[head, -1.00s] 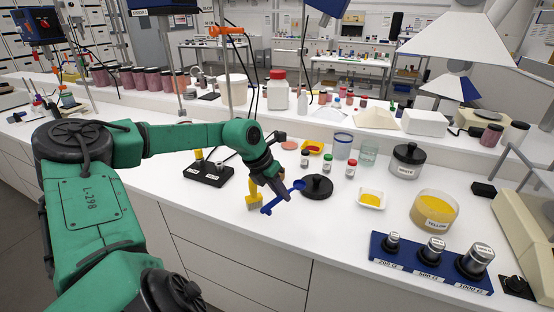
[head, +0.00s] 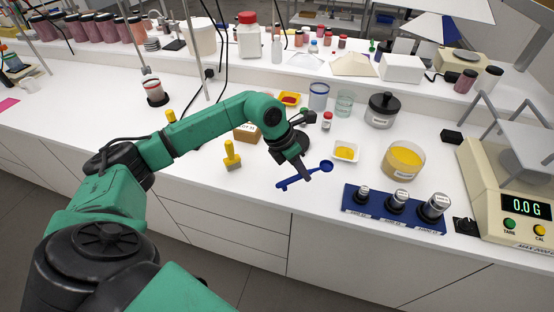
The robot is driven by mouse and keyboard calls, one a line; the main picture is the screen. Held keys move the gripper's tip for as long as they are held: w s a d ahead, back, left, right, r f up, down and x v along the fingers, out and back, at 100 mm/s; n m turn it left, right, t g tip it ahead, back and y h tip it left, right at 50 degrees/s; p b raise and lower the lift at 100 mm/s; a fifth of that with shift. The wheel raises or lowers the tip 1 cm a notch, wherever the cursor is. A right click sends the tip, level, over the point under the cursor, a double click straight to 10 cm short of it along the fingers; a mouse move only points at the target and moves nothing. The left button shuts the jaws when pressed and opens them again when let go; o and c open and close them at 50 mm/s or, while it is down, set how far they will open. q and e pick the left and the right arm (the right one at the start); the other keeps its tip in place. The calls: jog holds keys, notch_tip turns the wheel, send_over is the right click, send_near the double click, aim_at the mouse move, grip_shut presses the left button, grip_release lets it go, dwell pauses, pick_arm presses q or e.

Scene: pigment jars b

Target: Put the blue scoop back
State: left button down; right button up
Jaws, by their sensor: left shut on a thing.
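The blue scoop (head: 286,184) is in my left gripper (head: 303,172), low over the front part of the white bench. Its handle end points left and its round bowl points right, toward the small white dish of yellow powder. I cannot tell whether the scoop touches the bench. My left gripper is shut on the scoop's handle; its fingers hide part of it. An open jar of yellow powder (head: 403,160) stands to the right. My right gripper is not in view.
A blue rack of weights (head: 394,209) stands right of the scoop, near the front edge. A yellow-handled tool (head: 232,156) stands to the left. The white dish (head: 346,151), black-lidded jar (head: 381,111) and balance (head: 510,190) reading 0.0 are behind or right. Bench front left is clear.

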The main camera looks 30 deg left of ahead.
aim_at(304, 196)
pick_arm(q)
jog(key=shift+s+f+b, duration=0.25)
jog(key=shift+f+b, duration=0.25)
jog(key=shift+f, duration=0.25)
notch_tip(304, 196, down, 5)
jog(key=b, duration=0.3)
jog(key=shift+f, duration=0.15)
jog(key=shift+f+b, duration=0.55)
jog(key=shift+b, duration=0.1)
jog(key=c, duration=0.7)
grip_release()
jog(key=shift+c, duration=0.2)
jog(key=shift+r, duration=0.1)
